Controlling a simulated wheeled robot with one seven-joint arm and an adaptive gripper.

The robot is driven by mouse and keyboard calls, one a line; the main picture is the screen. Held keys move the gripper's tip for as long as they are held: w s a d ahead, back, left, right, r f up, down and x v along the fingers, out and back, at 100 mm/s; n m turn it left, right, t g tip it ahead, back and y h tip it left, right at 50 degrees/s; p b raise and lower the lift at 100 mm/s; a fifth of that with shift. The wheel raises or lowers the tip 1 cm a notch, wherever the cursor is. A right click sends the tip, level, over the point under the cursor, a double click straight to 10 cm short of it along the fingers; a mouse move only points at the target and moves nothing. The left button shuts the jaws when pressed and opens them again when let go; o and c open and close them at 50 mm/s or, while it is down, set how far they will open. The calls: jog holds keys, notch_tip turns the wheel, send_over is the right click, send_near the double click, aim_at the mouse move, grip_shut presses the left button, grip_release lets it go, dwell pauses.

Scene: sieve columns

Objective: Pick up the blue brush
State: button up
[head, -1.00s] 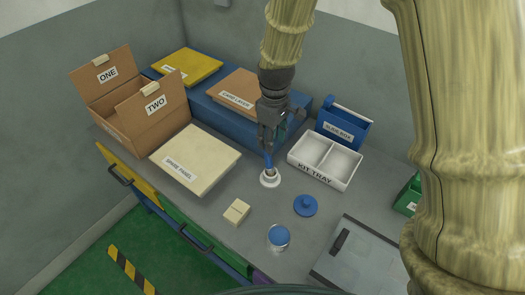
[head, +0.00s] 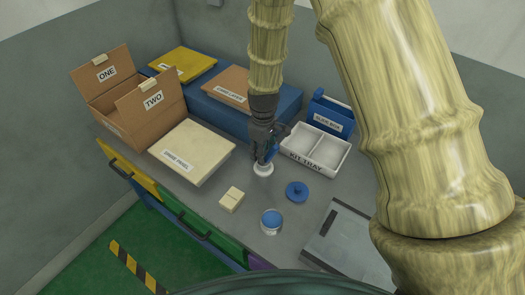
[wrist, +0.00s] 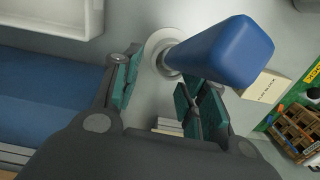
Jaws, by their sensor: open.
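The blue brush (wrist: 228,50) stands handle up in a small white round holder (head: 263,170) on the grey bench. In the head view the brush (head: 271,151) is mostly hidden by my gripper (head: 262,156), which points down just above the holder. In the wrist view my gripper (wrist: 162,92) is open, its two teal-padded fingers apart. The brush handle rises close beside the right finger, and its lower part runs to the holder (wrist: 162,48) above the gap. I cannot tell whether a finger touches it.
The white kit tray (head: 288,157) is close to my gripper's right, with the blue slide box (head: 332,101) behind. A blue block (head: 225,113) lies behind left. A cream panel (head: 190,150), cream block (head: 231,199), blue knobbed lid (head: 297,191) and blue-topped jar (head: 271,220) surround it.

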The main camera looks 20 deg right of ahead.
jog(key=shift+s+r, duration=0.1)
jog(key=shift+s, duration=0.6)
jog(key=shift+s+a+r, duration=0.1)
jog(key=shift+s+r, duration=0.45)
jog(key=shift+s, duration=0.25)
jog(key=shift+w+f, duration=0.8)
jog(key=shift+w, duration=0.2)
jog(key=c, duration=0.8)
jog(key=shift+r, duration=0.1)
grip_shut()
jog(key=shift+s+r, duration=0.3)
jog(key=shift+s, duration=0.15)
jog(key=shift+w+f, duration=0.15)
jog(key=shift+w, duration=0.2)
jog(key=shift+r, duration=0.95)
jog(key=shift+r+b, duration=0.45)
jog(key=shift+r, duration=0.35)
jog(key=s+d+r+b, duration=0.1)
jog(key=s+d+b, duration=0.1)
jog(key=s, duration=1.4)
jog(key=shift+d+r, duration=0.15)
jog(key=shift+r, duration=0.1)
